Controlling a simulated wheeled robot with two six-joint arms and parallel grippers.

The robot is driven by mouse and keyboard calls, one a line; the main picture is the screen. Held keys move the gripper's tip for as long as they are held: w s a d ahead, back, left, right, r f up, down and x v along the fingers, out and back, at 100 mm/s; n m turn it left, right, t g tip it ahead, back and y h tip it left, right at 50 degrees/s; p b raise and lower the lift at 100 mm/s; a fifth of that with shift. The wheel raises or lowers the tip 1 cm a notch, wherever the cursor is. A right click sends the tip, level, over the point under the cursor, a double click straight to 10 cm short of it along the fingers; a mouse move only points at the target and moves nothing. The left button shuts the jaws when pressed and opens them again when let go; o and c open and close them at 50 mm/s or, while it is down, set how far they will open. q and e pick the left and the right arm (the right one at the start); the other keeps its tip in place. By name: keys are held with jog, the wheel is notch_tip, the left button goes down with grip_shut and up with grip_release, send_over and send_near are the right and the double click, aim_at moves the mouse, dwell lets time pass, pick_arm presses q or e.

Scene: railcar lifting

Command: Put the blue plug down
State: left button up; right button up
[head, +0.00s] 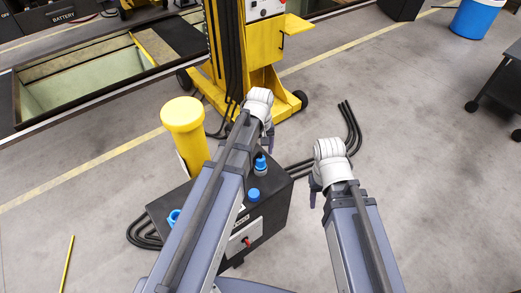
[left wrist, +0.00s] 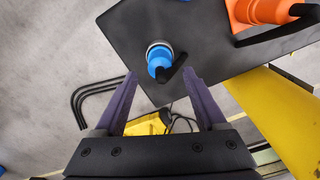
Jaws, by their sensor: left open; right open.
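The blue plug (left wrist: 158,58) with a grey ring sits on the black cabinet top (left wrist: 125,25), near its edge; a short black piece sticks out beside it. It also shows in the head view (head: 261,164), on the cabinet (head: 262,219) next to my left arm. My left gripper (left wrist: 160,74) is open, its fingers on either side just short of the plug, with gaps visible. In the head view my left gripper (head: 269,134) is mostly hidden behind its wrist. My right gripper (head: 315,189) is to the right of the cabinet, empty, over the floor.
A second blue cap (head: 253,195) and a blue ring (head: 173,217) are on the cabinet. An orange piece (left wrist: 262,10) lies on its top. A yellow post (head: 184,128) and a yellow lifting column (head: 262,85) stand behind.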

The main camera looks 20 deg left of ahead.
pick_arm(q)
notch_tip(320, 180, up, 8)
jog(key=p, duration=0.6)
jog(key=shift+f, duration=0.2)
jog(key=s+d+m+y, duration=0.1)
jog(key=s+d+m, duration=0.8)
jog(key=s, duration=0.5)
jog(key=shift+s+d+m, duration=0.15)
jog(key=shift+d+m, duration=0.15)
jog(key=shift+d, duration=0.45)
